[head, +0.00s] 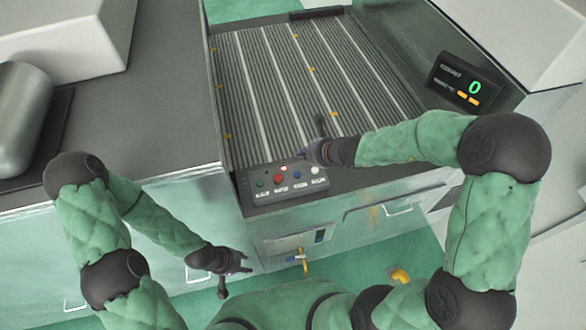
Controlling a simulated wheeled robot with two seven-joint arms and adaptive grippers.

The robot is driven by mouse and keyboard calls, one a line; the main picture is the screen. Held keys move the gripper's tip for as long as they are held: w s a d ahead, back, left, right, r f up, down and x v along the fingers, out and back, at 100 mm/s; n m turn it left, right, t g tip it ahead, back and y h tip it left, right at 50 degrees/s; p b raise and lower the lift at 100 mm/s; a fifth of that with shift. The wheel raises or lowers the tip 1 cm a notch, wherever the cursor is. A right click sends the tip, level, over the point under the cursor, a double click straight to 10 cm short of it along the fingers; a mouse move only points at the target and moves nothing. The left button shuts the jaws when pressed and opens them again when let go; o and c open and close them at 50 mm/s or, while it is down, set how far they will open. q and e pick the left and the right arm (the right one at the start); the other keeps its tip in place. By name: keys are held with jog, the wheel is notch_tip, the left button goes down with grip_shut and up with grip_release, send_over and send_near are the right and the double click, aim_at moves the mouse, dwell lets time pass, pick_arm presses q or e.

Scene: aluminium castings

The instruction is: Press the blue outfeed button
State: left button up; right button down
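The button panel (262,198) is a grey box on the front edge of the conveyor. It carries a green, a red, a blue and a white button in a row. The blue button (297,175) is third from the left and looks uncovered. My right gripper (310,139) is above and behind the panel's right end, apart from the blue button as far as I can tell. Its fingers are spread, with nothing between them. My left gripper (236,281) hangs low in front of the cabinet, fingers spread and empty.
The ribbed conveyor bed (270,90) runs back from the panel. A display (466,80) at its right reads a green 0. A dark counter (150,100) lies left, with a grey rounded casting (22,115) on a dark mat. A yellow-handled valve (303,260) is below the panel.

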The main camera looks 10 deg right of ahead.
aim_at(300, 175)
jog(key=f+b, duration=0.3)
jog(key=f, duration=0.1)
jog(key=f+b, duration=0.4)
jog(key=shift+w+a, duration=0.15)
jog(key=shift+a, duration=0.05)
jog(key=shift+f+b, duration=0.45)
jog(key=shift+f, duration=0.05)
dwell(1.2)
jog(key=shift+f+b, duration=0.45)
jog(key=shift+b, duration=0.1)
jog(key=shift+f+b, duration=0.4)
jog(key=shift+b, duration=0.05)
dwell(0.5)
jog(key=shift+r, duration=0.1)
dwell(0.4)
jog(key=shift+r+p, duration=0.75)
